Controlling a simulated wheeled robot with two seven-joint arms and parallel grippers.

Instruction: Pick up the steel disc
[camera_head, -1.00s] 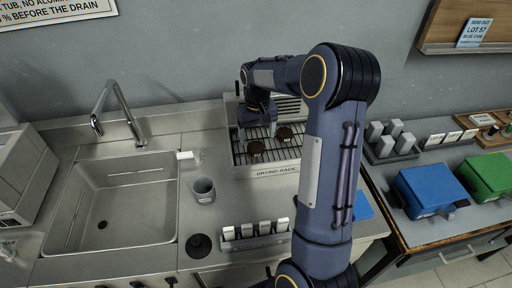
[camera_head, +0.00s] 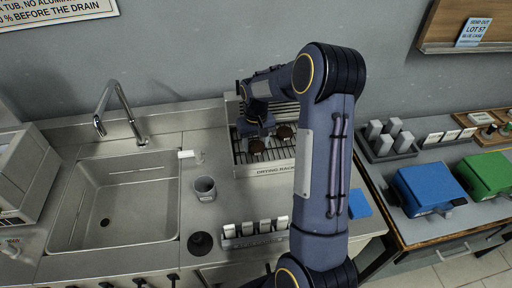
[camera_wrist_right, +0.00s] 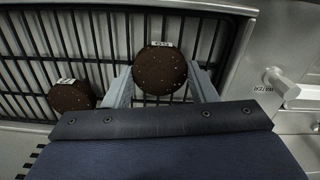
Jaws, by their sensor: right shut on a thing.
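Two dark brown, speckled round discs are at the drying rack (camera_head: 262,171), each with a small pale tag in the wrist view. My right gripper (camera_head: 258,141) has reached down over the rack from above. It is shut on the left disc (camera_head: 257,147), which shows between the two grey fingers (camera_wrist_right: 161,88) in the right wrist view (camera_wrist_right: 160,72). I cannot tell whether this disc touches the rack bars. The other disc (camera_head: 284,131) is just to the right in the head view, and at the left in the wrist view (camera_wrist_right: 72,96). My left gripper is not in view.
The sink (camera_head: 120,205) is at the left, with a grey cup (camera_head: 205,189) between it and the rack. A holder with several white-topped blocks (camera_head: 254,231) stands in front. Blue (camera_head: 428,188) and green (camera_head: 487,174) boxes stand on the right-hand table.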

